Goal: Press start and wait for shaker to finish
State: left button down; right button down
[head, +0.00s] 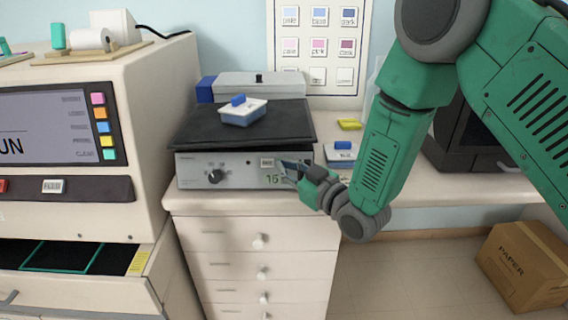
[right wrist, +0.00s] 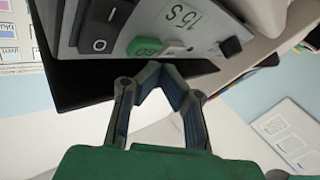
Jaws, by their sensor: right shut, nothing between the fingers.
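The shaker (head: 190,170) is a grey box with a dark flat platform (head: 190,130) on top, standing on a white drawer cabinet. A small white and blue dish (head: 243,112) sits on the platform. The front panel has a black knob (head: 216,176). In the right wrist view the panel shows a green button (right wrist: 145,47), a black I/O rocker switch (right wrist: 101,24) and a green "15 S" label (right wrist: 182,14). My right gripper (head: 284,168) is shut and empty, with its fingertips (right wrist: 160,68) close to the green button. I cannot tell whether they touch it. My left gripper is not in view.
A large machine (head: 150,110) with a screen and an open drawer stands at the left. A blue-and-white box (head: 340,152) and a yellow item (head: 349,124) lie on the counter right of the shaker. A cardboard box (head: 525,265) is on the floor at the right.

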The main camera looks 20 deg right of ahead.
jog(key=shift+w+d, duration=0.1)
jog(key=shift+w, duration=0.05)
dwell(0.4)
jog(key=shift+w+f, duration=0.1)
jog(key=shift+w, duration=0.05)
jog(key=shift+w+d+f+b, duration=0.1)
jog(key=shift+w+d+b, duration=0.05)
jog(key=shift+w+b, duration=0.15)
dwell(0.7)
jog(key=shift+s, duration=0.1)
jog(key=shift+s+a+r+p, duration=0.25)
jog(key=shift+s+p, duration=0.05)
jog(key=shift+s, duration=0.3)
jog(key=s, duration=0.1)
jog(key=s+a+r+p, duration=0.1)
jog(key=s, duration=0.1)
jog(key=s+r, duration=0.1)
jog(key=shift+s+a+p, duration=0.15)
jog(key=shift+s+p, duration=0.05)
jog(key=shift+p, duration=0.2)
